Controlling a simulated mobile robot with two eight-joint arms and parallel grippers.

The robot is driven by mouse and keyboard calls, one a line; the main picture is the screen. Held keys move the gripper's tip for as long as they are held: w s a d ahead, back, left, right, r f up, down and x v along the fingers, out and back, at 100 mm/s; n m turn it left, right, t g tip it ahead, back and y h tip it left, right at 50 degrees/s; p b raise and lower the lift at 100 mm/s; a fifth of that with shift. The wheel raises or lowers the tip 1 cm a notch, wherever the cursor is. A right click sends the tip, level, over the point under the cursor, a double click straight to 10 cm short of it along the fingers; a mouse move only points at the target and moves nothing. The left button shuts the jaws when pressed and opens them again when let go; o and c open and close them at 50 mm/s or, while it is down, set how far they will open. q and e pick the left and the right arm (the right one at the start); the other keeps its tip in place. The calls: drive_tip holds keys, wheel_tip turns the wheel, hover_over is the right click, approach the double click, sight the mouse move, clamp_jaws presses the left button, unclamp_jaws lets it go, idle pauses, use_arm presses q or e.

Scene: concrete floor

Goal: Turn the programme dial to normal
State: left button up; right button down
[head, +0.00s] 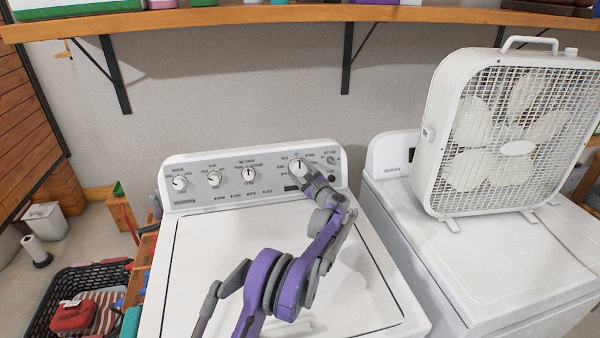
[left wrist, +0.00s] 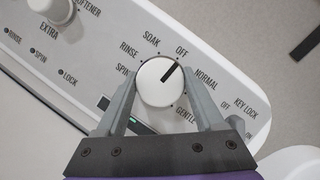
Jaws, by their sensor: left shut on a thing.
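The programme dial (head: 298,167) is the rightmost large knob on the washer's control panel. In the left wrist view the dial (left wrist: 158,84) is a white round knob with a black pointer line. The pointer aims up and right, close to the OFF label; NORMAL is printed further clockwise. My left gripper (head: 303,172) reaches the dial from the front. In the left wrist view my left gripper (left wrist: 161,92) has one finger on each side of the dial and is shut on it. My right gripper is not in view.
Other knobs (head: 214,178) line the panel to the left. The washer lid (head: 200,255) lies below my left arm. A box fan (head: 510,135) stands on the neighbouring machine (head: 470,265) at right. A wooden shelf (head: 250,15) runs above. A basket (head: 60,285) is at lower left.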

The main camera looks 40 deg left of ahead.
use_arm(q)
drive_tip(key=m+t+b, duration=0.1)
drive_tip(key=m, duration=0.1)
drive_tip(key=m+t+b, duration=0.1)
drive_tip(key=m, duration=0.1)
drive_tip(key=shift+f+m+b, duration=0.2)
drive_tip(key=shift+m+b, duration=0.1)
drive_tip(key=shift+m, duration=0.1)
drive_tip(key=shift+r+m+t+h+b, duration=0.1)
drive_tip(key=shift+m+t+h+b, duration=0.65)
drive_tip(key=shift+m, duration=1.25)
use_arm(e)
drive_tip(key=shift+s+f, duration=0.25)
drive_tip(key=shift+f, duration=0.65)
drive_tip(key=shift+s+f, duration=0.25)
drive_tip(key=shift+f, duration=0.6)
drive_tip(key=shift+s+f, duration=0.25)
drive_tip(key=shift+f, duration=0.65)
use_arm(q)
drive_tip(key=shift+m+t, duration=0.3)
drive_tip(key=shift+t, duration=0.15)
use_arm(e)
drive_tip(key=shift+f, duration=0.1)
use_arm(q)
drive_tip(key=o, duration=1.4)
drive_tip(key=shift+s, duration=0.1)
